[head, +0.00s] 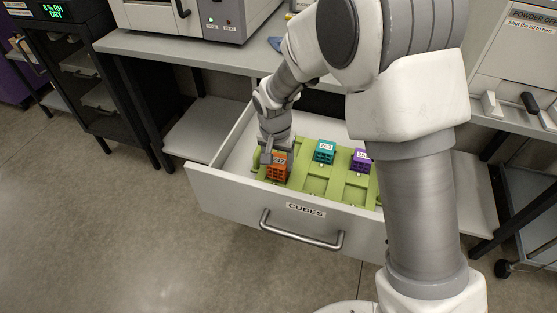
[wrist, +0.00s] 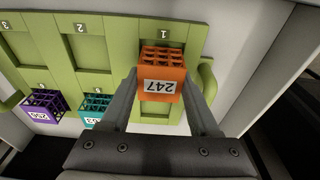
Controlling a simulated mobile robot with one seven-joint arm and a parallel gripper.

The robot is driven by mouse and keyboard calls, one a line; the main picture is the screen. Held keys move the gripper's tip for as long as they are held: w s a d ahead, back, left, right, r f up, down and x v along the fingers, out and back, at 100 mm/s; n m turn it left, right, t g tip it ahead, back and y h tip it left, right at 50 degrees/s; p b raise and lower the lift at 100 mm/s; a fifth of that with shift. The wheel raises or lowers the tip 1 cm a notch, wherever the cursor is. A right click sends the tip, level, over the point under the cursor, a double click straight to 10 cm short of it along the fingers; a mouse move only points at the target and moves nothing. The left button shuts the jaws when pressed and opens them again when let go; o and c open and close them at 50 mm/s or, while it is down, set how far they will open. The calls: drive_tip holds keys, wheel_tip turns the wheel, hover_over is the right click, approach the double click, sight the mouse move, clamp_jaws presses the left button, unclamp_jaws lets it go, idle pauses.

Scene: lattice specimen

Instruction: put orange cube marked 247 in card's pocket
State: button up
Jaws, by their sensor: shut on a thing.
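The orange lattice cube marked 247 (head: 277,167) is at the left end of the green tray inside the open drawer. In the wrist view the orange cube (wrist: 161,75) sits between my fingers, its label upside down, near the pocket numbered 1. My gripper (head: 272,156) is shut on it from above; it also shows in the wrist view (wrist: 161,84). Whether the cube touches the tray I cannot tell. The green tray (wrist: 122,35) has recessed pockets numbered 1, 2 and 3. No separate card can be made out.
A teal cube marked 263 (head: 324,151) and a purple cube (head: 361,160) stand along the tray's back row. The drawer (head: 225,195), labelled CUBES, has raised walls around the tray. My arm hides the drawer's right part. A bench (head: 190,48) with devices stands behind.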

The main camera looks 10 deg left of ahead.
sight(278, 162)
drive_tip(key=shift+f+b, duration=0.7)
drive_tip(key=shift+f, duration=0.2)
idle(0.7)
drive_tip(key=o, duration=1.4)
drive_tip(key=shift+c, duration=0.2)
drive_tip(key=shift+o, duration=0.2)
drive_tip(key=shift+s+r+p, duration=0.2)
drive_tip(key=shift+r+p, duration=0.6)
drive_tip(key=shift+r, duration=0.45)
drive_tip(key=shift+s+r+p, duration=0.2)
drive_tip(key=shift+r+p, duration=0.6)
drive_tip(key=shift+r, duration=0.4)
wheel_tip(278, 162, up, 17)
drive_tip(key=s+p, duration=0.2)
drive_tip(key=p, duration=0.1)
drive_tip(key=shift+s+r, duration=0.2)
drive_tip(key=shift+s, duration=0.1)
